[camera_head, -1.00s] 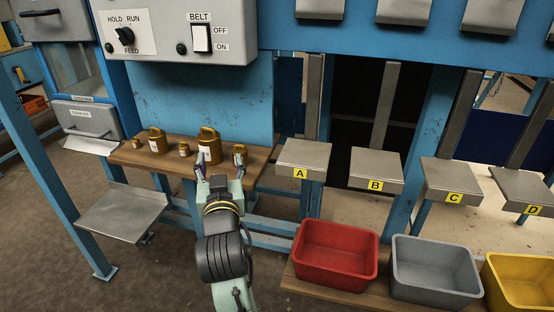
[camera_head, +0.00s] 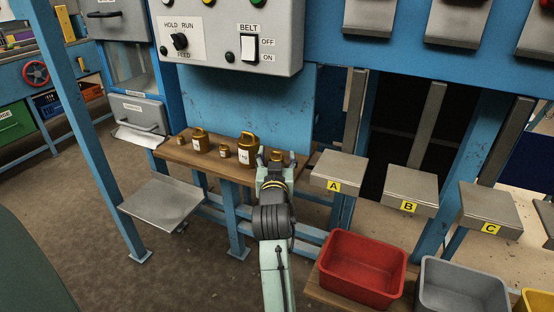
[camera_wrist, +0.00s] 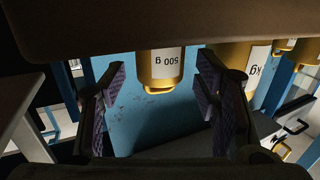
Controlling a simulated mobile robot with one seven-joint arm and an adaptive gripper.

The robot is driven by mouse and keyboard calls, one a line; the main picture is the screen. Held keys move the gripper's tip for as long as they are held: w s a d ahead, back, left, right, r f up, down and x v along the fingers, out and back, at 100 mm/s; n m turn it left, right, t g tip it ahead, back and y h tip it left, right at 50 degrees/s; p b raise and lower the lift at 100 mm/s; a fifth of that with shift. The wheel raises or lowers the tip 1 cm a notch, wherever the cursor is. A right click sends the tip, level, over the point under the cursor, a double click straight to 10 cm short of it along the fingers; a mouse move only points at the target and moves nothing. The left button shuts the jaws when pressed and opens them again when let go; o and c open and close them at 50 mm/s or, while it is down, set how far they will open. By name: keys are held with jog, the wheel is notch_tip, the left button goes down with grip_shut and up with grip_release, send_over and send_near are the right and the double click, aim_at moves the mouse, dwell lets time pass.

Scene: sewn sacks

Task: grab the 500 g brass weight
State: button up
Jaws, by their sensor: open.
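The 500 g brass weight (camera_wrist: 163,72) shows its upside-down label in the wrist view, between my two fingers and beyond their tips. In the head view its brass top (camera_head: 276,154) stands at the right end of the wooden shelf, mostly hidden by my gripper (camera_head: 277,160). My gripper (camera_wrist: 163,88) is open and empty, its fingers to either side of the weight in the wrist view. I cannot tell whether they touch it. The larger 1 kg weight (camera_head: 246,150) stands just left of it and also shows in the wrist view (camera_wrist: 236,60).
More brass weights (camera_head: 200,140) stand left on the shelf (camera_head: 215,162). A grey panel (camera_head: 228,38) with switches hangs above. Metal plate A (camera_head: 338,166) is close at the right. A red bin (camera_head: 362,266) and a grey bin are at lower right.

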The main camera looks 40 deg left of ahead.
jog(key=shift+w+a, duration=0.3)
jog(key=shift+w, duration=0.05)
grip_shut()
dwell(0.6)
jog(key=shift+r, duration=0.1)
